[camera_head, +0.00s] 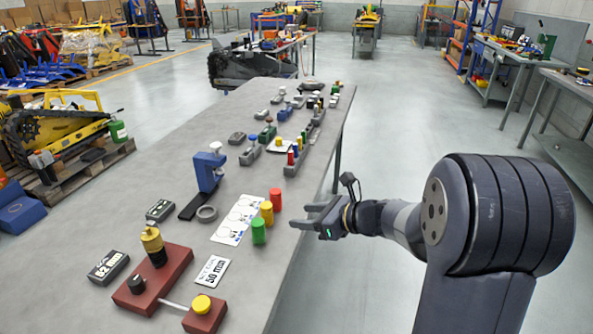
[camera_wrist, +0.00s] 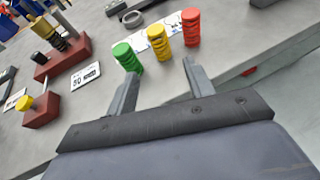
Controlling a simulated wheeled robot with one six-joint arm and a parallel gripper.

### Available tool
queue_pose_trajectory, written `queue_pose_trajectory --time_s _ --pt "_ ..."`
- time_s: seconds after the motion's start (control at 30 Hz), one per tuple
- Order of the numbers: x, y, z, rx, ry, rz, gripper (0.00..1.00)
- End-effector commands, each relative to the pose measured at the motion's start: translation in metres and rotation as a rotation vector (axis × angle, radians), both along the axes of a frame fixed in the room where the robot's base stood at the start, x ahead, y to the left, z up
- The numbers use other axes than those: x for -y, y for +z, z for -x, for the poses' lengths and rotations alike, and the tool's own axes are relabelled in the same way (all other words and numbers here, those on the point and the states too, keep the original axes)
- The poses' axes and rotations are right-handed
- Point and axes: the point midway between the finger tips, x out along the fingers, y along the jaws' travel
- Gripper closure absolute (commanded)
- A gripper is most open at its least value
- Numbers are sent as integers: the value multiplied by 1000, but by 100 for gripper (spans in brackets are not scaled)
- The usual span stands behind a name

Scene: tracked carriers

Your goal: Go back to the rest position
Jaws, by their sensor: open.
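My gripper (camera_head: 313,216) is open and empty, held just off the right edge of the long grey table (camera_head: 120,215). In the wrist view my gripper (camera_wrist: 158,82) shows two spread fingers with nothing between them. Beyond the fingertips stand a green cylinder (camera_head: 258,232), a yellow cylinder (camera_head: 267,212) and a red cylinder (camera_head: 275,200), upright beside or on a white marked card (camera_head: 232,228). They also show in the wrist view as green (camera_wrist: 127,58), yellow (camera_wrist: 158,42) and red (camera_wrist: 190,27). My fingers appear apart from them.
A dark red base (camera_head: 165,280) with a yellow-topped post, a "50 mm" card (camera_head: 211,272), a grey ring (camera_head: 207,213) and a blue clamp-like piece (camera_head: 209,172) lie on the table. Several small parts crowd its far end. Open floor (camera_head: 400,130) lies right of the table.

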Motion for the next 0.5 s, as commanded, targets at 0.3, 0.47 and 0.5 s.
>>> queue_pose_trajectory --time_s 0.3,0.47,0.5 --pt "-43 -21 -29 -2 6 1 50" --pt "-66 -33 -47 -3 6 0 50" --pt "-72 -36 -51 -3 5 0 50"
